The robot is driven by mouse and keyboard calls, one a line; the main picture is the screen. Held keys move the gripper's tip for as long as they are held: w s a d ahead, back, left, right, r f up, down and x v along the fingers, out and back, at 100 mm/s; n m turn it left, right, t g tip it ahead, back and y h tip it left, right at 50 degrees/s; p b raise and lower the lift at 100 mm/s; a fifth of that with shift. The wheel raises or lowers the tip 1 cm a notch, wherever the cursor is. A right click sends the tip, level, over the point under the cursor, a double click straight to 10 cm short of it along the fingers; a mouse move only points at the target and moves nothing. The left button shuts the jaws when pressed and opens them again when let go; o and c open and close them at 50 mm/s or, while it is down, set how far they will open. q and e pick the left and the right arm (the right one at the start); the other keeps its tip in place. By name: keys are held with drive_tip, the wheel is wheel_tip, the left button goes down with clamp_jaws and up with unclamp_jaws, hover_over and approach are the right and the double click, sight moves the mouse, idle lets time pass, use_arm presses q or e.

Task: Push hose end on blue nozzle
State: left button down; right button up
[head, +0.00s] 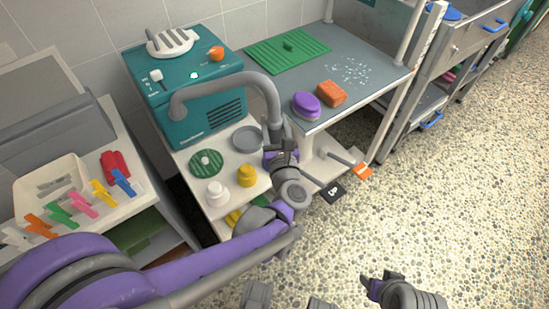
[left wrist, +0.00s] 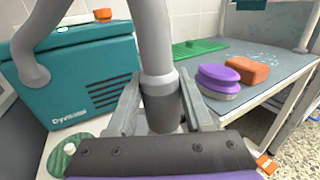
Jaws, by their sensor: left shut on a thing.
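A grey hose (head: 235,82) arches out of the teal dryer box (head: 205,112) and comes down at its hose end (head: 274,131). My left gripper (head: 279,152) is shut on the hose end, above the right edge of the white shelf. In the left wrist view the dark cuff of the hose end (left wrist: 162,106) stands upright between the two fingers, its lower rim partly hidden by my gripper. I cannot make out a blue nozzle in either view. My right gripper (head: 378,286) is over the floor at the lower right, away from the hose; its jaw opening is unclear.
The white shelf (head: 188,184) holds a grey disc (head: 247,139), a green striped disc (head: 205,163), a white nozzle (head: 216,193) and a yellow nozzle (head: 246,176). A purple brush (head: 306,104) and an orange sponge (head: 331,93) lie on the grey table (head: 352,98) nearby.

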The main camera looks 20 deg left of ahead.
use_arm(q)
drive_tip(key=shift+f+b, duration=0.85)
drive_tip(key=shift+f, duration=0.35)
use_arm(e)
drive_tip(key=shift+w+f, duration=0.1)
drive_tip(key=shift+f, duration=0.65)
idle(0.5)
use_arm(q)
drive_tip(key=shift+r, duration=0.15)
use_arm(e)
drive_tip(key=shift+r, duration=0.1)
use_arm(q)
wheel_tip(320, 180, up, 7)
drive_tip(key=p, duration=0.5)
drive_tip(key=shift+p, duration=0.35)
wheel_tip(320, 180, up, 5)
drive_tip(key=p, duration=0.3)
drive_tip(key=shift+p, duration=0.35)
wheel_tip(320, 180, up, 9)
drive_tip(key=p, duration=0.7)
use_arm(e)
wheel_tip(320, 180, up, 18)
drive_tip(key=s, duration=0.1)
drive_tip(key=shift+r+t, duration=0.15)
drive_tip(key=shift+t, duration=0.15)
drive_tip(key=shift+s, duration=0.1)
